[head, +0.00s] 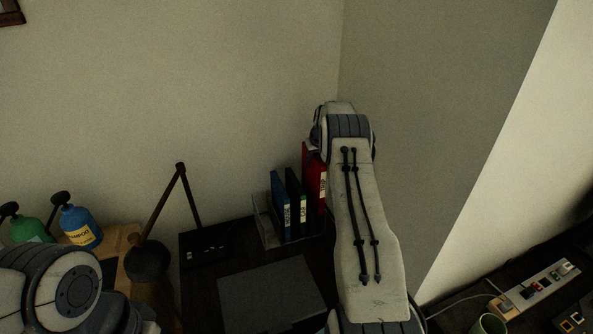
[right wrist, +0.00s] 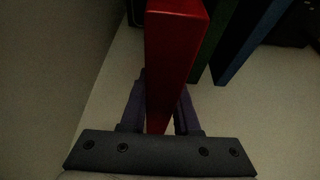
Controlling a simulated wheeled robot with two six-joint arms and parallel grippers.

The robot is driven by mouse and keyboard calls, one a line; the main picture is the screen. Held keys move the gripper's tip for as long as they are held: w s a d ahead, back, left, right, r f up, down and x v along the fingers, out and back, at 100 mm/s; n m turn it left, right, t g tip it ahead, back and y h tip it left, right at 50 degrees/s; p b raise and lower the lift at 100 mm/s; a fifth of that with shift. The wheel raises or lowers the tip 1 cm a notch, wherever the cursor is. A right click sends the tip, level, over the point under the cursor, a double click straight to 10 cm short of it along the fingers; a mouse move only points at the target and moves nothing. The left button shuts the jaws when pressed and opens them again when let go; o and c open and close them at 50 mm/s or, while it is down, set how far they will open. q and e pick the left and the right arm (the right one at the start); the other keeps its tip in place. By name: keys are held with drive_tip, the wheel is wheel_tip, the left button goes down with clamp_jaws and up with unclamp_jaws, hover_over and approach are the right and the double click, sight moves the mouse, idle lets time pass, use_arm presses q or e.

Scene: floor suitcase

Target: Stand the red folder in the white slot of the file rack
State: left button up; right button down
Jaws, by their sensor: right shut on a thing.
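The red folder (head: 314,175) stands upright at the right end of the file rack (head: 264,225), beside a dark green folder (head: 296,200) and a blue folder (head: 280,206). My right gripper (right wrist: 159,108) is shut on the red folder (right wrist: 174,50) in the right wrist view, one finger on each side. In the head view my right arm hides this gripper and part of the folder. I cannot make out the white slot or whether the folder's lower edge is inside it. My left arm shows at the lower left, its gripper out of view.
A closed dark laptop-like slab (head: 272,297) lies in front of the rack on the dark desk. A desk lamp (head: 182,190) stands left of it. A blue bottle (head: 80,227) and a green bottle (head: 28,230) are further left. Walls stand close behind and right.

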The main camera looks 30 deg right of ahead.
use_arm(q)
drive_tip(key=shift+w+a+f+b, duration=0.15)
drive_tip(key=shift+f+b, duration=0.25)
drive_tip(key=shift+f, duration=0.05)
drive_tip(key=shift+w+a+f+b, duration=0.1)
drive_tip(key=shift+f+b, duration=0.25)
drive_tip(key=shift+f, duration=0.05)
use_arm(e)
drive_tip(key=x, duration=0.4)
drive_tip(key=shift+s+a+f, duration=0.1)
drive_tip(key=shift+a+f, duration=0.25)
drive_tip(key=shift+f, duration=0.05)
use_arm(q)
drive_tip(key=shift+f, duration=0.1)
use_arm(e)
drive_tip(key=shift+f, duration=0.1)
